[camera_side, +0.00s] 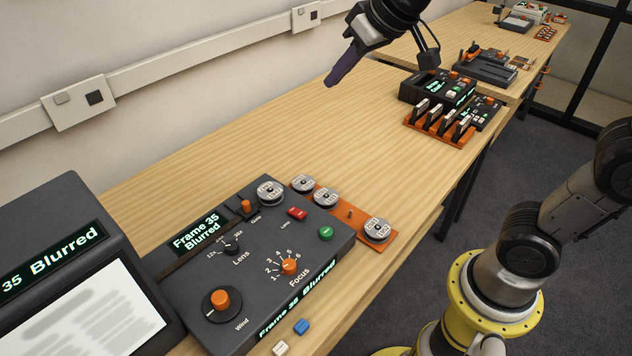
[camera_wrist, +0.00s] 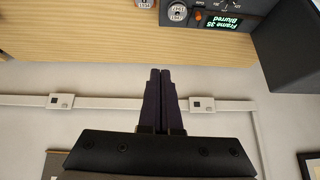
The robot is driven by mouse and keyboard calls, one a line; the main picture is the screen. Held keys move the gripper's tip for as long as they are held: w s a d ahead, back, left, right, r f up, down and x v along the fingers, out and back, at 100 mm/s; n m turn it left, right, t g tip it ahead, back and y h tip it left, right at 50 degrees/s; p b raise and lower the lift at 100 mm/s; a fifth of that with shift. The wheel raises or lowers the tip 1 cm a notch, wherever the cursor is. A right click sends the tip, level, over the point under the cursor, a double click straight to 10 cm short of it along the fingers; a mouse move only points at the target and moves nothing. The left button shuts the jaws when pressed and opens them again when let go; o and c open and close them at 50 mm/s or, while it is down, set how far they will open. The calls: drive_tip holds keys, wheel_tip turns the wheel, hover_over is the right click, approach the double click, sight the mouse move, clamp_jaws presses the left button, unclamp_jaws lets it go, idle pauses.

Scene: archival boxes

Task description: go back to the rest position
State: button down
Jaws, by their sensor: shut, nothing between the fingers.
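My gripper (camera_side: 334,82) is shut and empty. In the side view it hangs in the air above the far part of the wooden bench (camera_side: 300,128), near the wall, touching nothing. In the wrist view my gripper (camera_wrist: 160,72) shows its two dark fingers pressed together, pointing toward the bench edge (camera_wrist: 100,40). The dark microfilm-style control box (camera_side: 268,262) stands at the near end of the bench. Its display reads "Frame 35 Blurred", and it carries a Lens knob, a Focus knob (camera_side: 289,267) and an orange Wind knob (camera_side: 220,298).
A screen unit (camera_side: 70,290) stands at the left. An orange plate (camera_side: 350,215) with several round reels lies beside the control box. A black device (camera_side: 440,88) and an orange rack (camera_side: 438,128) stand at the bench's right. The bench middle is clear. A wall rail (camera_side: 170,72) runs behind.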

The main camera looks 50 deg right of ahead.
drive_tip(key=s+d+f, duration=0.1)
drive_tip(key=s+f, duration=0.3)
drive_tip(key=s, duration=0.6)
drive_tip(key=s+d+f+g, duration=0.1)
drive_tip(key=s+d+f, duration=0.1)
drive_tip(key=s+f, duration=0.3)
drive_tip(key=s, duration=0.4)
drive_tip(key=shift+s+g, duration=0.3)
drive_tip(key=shift+s, duration=0.05)
